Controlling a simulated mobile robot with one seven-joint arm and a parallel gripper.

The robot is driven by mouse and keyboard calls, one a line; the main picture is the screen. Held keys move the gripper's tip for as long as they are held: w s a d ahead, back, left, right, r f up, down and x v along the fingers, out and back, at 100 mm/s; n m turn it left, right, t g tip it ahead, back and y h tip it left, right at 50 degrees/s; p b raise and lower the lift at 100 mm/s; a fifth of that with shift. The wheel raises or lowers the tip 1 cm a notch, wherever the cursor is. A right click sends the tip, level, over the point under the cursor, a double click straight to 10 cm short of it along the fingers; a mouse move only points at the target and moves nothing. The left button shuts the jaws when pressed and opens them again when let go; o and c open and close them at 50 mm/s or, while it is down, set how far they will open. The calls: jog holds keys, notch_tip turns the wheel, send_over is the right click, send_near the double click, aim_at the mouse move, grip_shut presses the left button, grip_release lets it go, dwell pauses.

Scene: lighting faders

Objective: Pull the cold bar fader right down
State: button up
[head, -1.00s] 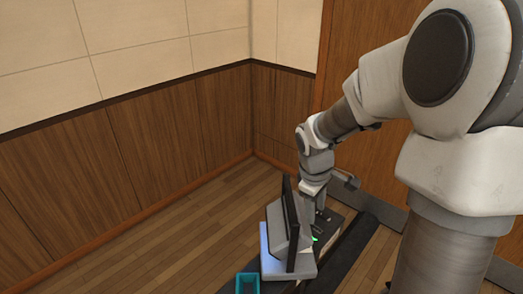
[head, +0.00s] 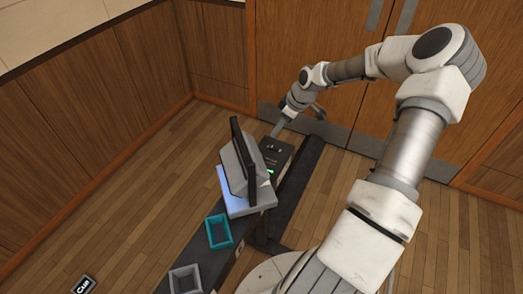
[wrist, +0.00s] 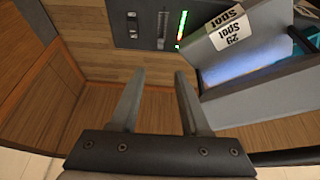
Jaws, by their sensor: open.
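A dark fader panel (head: 283,150) stands beyond the monitor in the head view, with a small green light on it. In the wrist view the panel (wrist: 148,42) is at the top, with small knobs and slots and a lit green strip (wrist: 181,28). I cannot tell which fader is the cold bar one, as no fader label is readable. My gripper (wrist: 159,75) is open and empty, its fingertips apart from the panel in the picture. In the head view my gripper (head: 278,130) is at the panel's far end; its fingertips are too small to make out.
A tilted monitor (head: 237,165) on a pale base stands beside the panel. A teal tray (head: 208,232) and a grey tray (head: 172,282) are nearer. Wooden doors (head: 285,50) stand behind.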

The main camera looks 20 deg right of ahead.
jog(key=x, duration=1.7)
jog(key=shift+s, duration=0.1)
grip_shut()
dwell(0.7)
